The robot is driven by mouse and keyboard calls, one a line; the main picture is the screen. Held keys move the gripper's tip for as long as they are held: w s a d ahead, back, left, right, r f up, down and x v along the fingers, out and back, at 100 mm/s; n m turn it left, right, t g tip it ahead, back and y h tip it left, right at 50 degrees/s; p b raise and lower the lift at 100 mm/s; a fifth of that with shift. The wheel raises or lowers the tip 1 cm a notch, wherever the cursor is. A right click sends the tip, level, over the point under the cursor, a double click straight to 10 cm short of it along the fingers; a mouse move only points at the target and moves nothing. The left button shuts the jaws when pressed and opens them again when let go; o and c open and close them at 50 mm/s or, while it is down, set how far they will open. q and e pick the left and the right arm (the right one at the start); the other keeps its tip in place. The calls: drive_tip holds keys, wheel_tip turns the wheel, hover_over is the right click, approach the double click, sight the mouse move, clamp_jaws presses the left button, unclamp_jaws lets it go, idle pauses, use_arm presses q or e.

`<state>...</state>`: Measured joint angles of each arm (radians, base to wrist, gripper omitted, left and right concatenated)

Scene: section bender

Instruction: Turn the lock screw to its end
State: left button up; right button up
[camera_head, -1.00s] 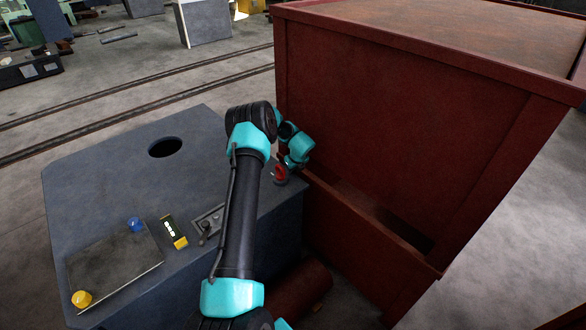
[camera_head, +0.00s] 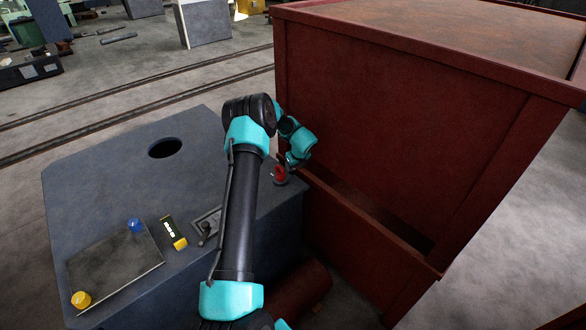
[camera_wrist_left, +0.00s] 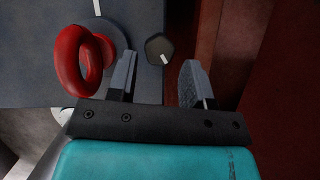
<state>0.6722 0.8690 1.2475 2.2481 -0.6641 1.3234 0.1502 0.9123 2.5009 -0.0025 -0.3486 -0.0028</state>
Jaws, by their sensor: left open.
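A red loop-shaped handle (camera_head: 281,174) stands on a grey round base at the right edge of the blue-grey machine top. In the left wrist view the red handle (camera_wrist_left: 82,60) is left of my left gripper (camera_wrist_left: 158,76), outside its fingers. A dark faceted knob (camera_wrist_left: 158,47) with a white mark lies beyond and between the fingertips. I cannot tell for sure which of these two is the lock screw. My left gripper is open and empty. In the head view its fingers are mostly hidden beside the red handle. My right gripper is not in view.
A large red-brown metal cabinet (camera_head: 400,110) stands close on the right of the machine. The machine top (camera_head: 90,180) carries a round hole, a plate with blue and yellow knobs, a yellow-and-black box (camera_head: 173,232) and a small lever (camera_head: 207,230). The top's far left is clear.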

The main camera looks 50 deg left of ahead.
use_arm(q)
drive_tip(key=v, duration=1.4)
drive_tip(key=shift+a, duration=0.1)
drive_tip(key=s+d+f+m+t, duration=0.2)
drive_tip(key=s+d+f+m, duration=0.2)
drive_tip(key=d+f+m, duration=0.7)
drive_tip(key=s+d+f+m+t, duration=0.1)
drive_tip(key=s+d+f+m, duration=0.5)
drive_tip(key=m, duration=0.8)
drive_tip(key=s+d+f+m+g+h, duration=0.1)
drive_tip(key=s+d+m+h, duration=0.1)
drive_tip(key=s+d+m, duration=0.2)
drive_tip(key=s+d+f+m+g+h, duration=0.1)
drive_tip(key=s+d+m+h, duration=0.2)
drive_tip(key=d+m, duration=0.8)
drive_tip(key=s+d+f+m+g+h, duration=0.1)
drive_tip(key=s+d+m+h, duration=0.2)
drive_tip(key=s+d+m, duration=0.3)
drive_tip(key=d+m, duration=0.1)
drive_tip(key=m, duration=0.3)
drive_tip(key=shift+s+d+f, duration=0.25)
drive_tip(key=shift+s+f, duration=0.05)
drive_tip(key=shift+s, duration=0.1)
